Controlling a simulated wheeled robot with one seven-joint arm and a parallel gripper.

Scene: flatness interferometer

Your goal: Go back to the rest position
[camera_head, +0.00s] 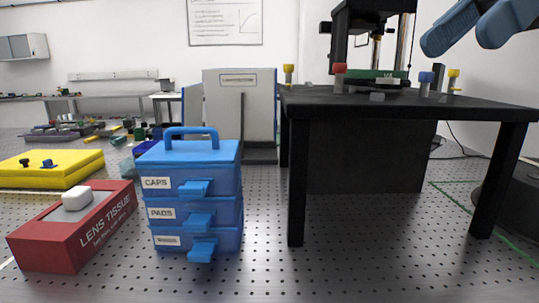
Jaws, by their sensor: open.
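My gripper (461,38) shows at the top right of the head view as two blue fingers, cut off by the upper edge of the picture. The fingers are apart and nothing shows between them. They appear above the right part of the black table (455,105) and look clear of it. The rest of my arm is out of view.
The black table bears a dark instrument (341,45), a green disc (378,74) and several capped posts. To the left stand a blue drawer box (190,152), a red lens tissue box (85,235) and a yellow case (60,170). The perforated floor surface is bare in front.

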